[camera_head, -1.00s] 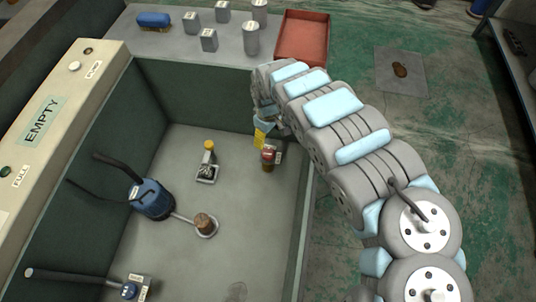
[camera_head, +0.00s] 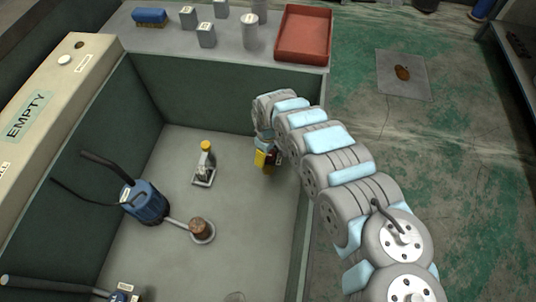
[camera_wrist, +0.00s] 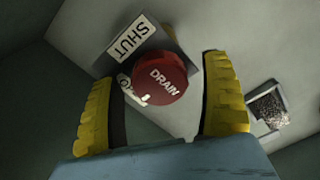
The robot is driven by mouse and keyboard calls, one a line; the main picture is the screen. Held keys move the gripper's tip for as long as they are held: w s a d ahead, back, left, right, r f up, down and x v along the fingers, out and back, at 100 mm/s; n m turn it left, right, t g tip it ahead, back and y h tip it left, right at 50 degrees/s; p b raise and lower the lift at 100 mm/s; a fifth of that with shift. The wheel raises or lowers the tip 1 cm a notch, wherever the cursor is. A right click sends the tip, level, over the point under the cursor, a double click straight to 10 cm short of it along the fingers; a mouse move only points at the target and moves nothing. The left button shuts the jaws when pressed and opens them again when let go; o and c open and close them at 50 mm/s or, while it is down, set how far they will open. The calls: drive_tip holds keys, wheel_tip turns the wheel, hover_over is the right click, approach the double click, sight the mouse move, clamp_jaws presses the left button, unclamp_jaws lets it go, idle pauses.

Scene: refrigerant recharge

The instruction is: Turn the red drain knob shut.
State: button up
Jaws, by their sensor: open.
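The red drain knob (camera_wrist: 160,80), marked DRAIN, stands between the two yellow fingers of my gripper (camera_wrist: 160,72) in the wrist view. The fingers are open, with gaps on both sides of the knob. A white mark on the knob's rim points toward a partly covered label (camera_wrist: 130,90) starting with O. The SHUT label (camera_wrist: 130,38) is on the plate at the knob's upper left. In the head view my gripper (camera_head: 264,158) reaches down at the right side of the bay and hides most of the knob.
A yellow-topped fitting (camera_head: 205,162) and a blue device (camera_head: 146,203) piped to a brown round part (camera_head: 200,230) stand left on the bay floor. The bay's green walls (camera_head: 215,100) enclose this space. A red tray (camera_head: 304,35) and several containers sit behind it.

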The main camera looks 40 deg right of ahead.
drive_tip(key=shift+c, duration=0.4)
drive_tip(key=c, duration=1.1)
drive_tip(key=shift+c, duration=0.2)
